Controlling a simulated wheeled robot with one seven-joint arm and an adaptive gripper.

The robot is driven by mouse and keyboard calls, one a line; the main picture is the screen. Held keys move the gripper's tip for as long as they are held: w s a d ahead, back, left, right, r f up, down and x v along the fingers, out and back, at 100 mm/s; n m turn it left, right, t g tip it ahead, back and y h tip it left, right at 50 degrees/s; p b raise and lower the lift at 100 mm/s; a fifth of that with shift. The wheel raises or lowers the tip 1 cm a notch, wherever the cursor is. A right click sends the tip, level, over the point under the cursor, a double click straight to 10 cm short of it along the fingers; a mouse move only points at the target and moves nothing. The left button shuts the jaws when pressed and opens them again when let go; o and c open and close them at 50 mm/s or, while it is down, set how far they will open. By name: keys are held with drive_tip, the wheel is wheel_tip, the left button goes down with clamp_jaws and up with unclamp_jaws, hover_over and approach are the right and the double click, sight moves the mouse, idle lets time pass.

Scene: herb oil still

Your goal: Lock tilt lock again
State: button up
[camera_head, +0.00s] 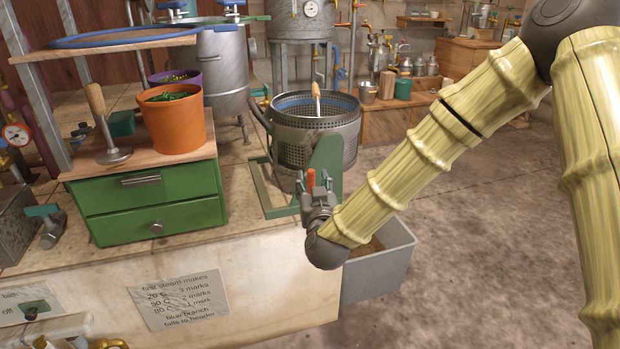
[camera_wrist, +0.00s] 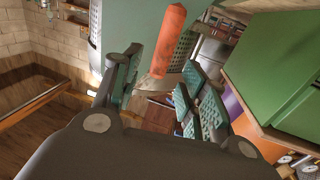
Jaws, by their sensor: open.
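A perforated metal basket (camera_head: 292,150) hangs in a green stand (camera_head: 327,160) at the corner of the bench. An orange lock handle (camera_head: 311,179) stands roughly upright on the near side of that stand. My gripper (camera_head: 314,187) is right at the handle, partly covering its lower part. In the wrist view the orange handle (camera_wrist: 168,40) shows between the two teal-padded fingers of my gripper (camera_wrist: 162,62), slightly tilted. The fingers are spread apart, with visible gaps at the handle. Whether the lock is engaged cannot be told.
A green drawer box (camera_head: 152,205) with an orange pot (camera_head: 175,122) stands left of the stand; green box faces fill the wrist view's right side. A grey bin (camera_head: 378,275) sits below the bench corner. The floor at right is free.

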sight(311, 177)
drive_tip(key=shift+w+a+b, duration=0.15)
drive_tip(key=shift+w+b, duration=0.05)
drive_tip(key=shift+w, duration=0.9)
drive_tip(key=shift+w+a+b, duration=0.1)
drive_tip(key=shift+w+b, duration=0.05)
drive_tip(key=shift+w, duration=0.95)
clamp_jaws()
